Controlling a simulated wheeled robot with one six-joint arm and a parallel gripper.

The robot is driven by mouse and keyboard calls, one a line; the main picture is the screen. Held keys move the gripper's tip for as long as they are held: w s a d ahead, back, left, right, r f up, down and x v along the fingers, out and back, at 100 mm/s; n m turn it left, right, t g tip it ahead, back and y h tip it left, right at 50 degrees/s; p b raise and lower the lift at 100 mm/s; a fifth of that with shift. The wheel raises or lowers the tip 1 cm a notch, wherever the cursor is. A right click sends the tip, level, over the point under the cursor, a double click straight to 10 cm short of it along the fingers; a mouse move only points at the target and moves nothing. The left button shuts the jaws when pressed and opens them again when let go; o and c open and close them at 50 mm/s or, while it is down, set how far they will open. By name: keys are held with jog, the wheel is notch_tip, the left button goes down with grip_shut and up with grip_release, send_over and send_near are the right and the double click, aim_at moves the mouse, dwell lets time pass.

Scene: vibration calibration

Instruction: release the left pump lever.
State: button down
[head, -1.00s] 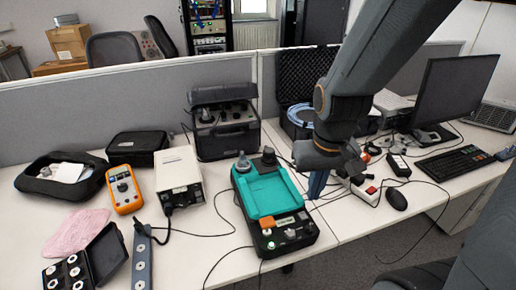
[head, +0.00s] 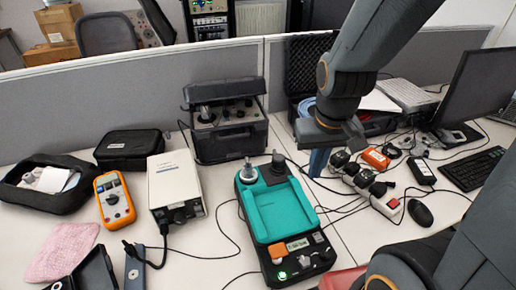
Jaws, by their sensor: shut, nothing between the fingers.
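A teal and black device (head: 275,212) stands on the desk in the middle of the head view. Two upright posts rise at its far end: a silver-grey one on the left (head: 247,172) and a dark one on the right (head: 278,161). I cannot tell for certain which part is the left pump lever. Small knobs and an orange block (head: 277,250) are at its near end.
A black open case (head: 230,140) stands behind the device. A beige box (head: 173,182) and orange multimeter (head: 114,200) are to the left. A power strip (head: 386,201) with plugs and cables, a mouse (head: 420,213) and a monitor (head: 475,95) are to the right. Cables cross the desk.

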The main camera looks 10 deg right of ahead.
jog(key=m+g+y, duration=0.1)
jog(key=m+y, duration=0.8)
jog(key=m, duration=0.9)
send_near(247, 162)
jog(key=w+d+r, duration=0.2)
jog(key=d, duration=0.3)
jog(key=shift+s+a+f+b, duration=0.2)
jog(key=shift+s+a+b, duration=0.05)
jog(key=shift+s+b, duration=0.1)
jog(key=p+x, duration=0.3)
jog(key=x, duration=0.7)
jog(key=shift+s+a+r, duration=0.1)
jog(key=shift+a+r, duration=0.05)
jog(key=shift+a, duration=0.1)
